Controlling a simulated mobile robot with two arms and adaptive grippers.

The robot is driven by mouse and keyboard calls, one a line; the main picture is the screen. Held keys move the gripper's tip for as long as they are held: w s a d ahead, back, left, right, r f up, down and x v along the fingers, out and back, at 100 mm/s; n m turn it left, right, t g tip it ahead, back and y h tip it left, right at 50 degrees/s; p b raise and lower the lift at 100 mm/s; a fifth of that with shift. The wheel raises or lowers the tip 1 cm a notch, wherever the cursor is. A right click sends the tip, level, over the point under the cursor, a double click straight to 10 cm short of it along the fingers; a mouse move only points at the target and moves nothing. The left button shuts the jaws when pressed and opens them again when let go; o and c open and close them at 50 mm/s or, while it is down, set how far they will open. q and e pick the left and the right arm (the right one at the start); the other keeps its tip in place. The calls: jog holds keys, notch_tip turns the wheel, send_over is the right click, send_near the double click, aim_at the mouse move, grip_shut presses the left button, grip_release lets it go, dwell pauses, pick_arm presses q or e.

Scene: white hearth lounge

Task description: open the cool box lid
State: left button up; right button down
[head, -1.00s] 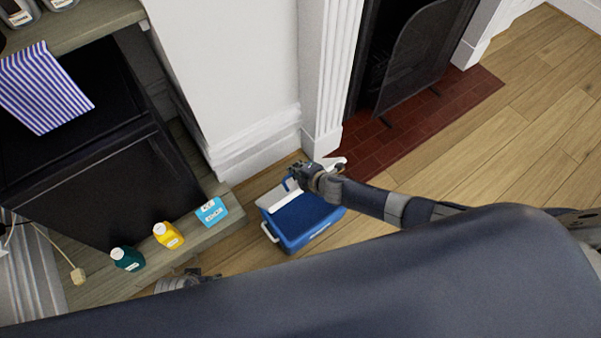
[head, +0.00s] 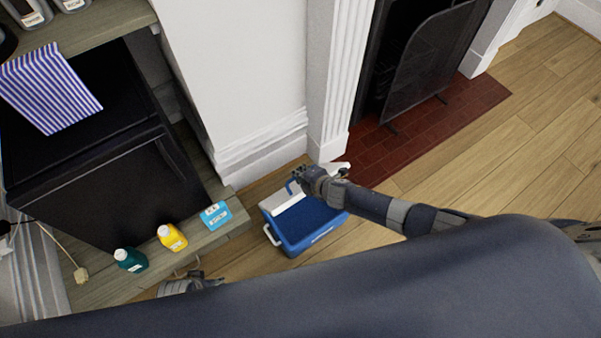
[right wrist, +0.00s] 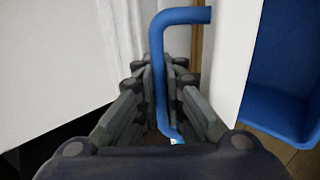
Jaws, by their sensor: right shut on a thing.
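The cool box (head: 298,241) stands on the wood floor, a blue tub with a white side handle. Its white lid (head: 287,200) is raised at the back, and the blue inside shows. My right gripper (head: 297,182) is at the lid's raised edge, shut on the blue lid handle (head: 290,188). In the right wrist view the handle (right wrist: 158,75) runs between the fingers, with the white lid (right wrist: 228,50) and blue tub (right wrist: 285,75) to the right. Part of my left gripper (head: 195,283) shows low in the head view, away from the box; its fingers are unclear.
A low shelf (head: 232,222) left of the box holds a teal bottle (head: 130,260), a yellow bottle (head: 172,238) and a light blue box (head: 215,214). A white wall and pillar (head: 335,90) stand close behind. Floor (head: 480,165) is free at the right.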

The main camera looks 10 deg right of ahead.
dwell(0.3)
jog(key=c, duration=1.7)
grip_release()
jog(key=v, duration=1.2)
jog(key=shift+d, duration=0.1)
jog(key=shift+c, duration=0.6)
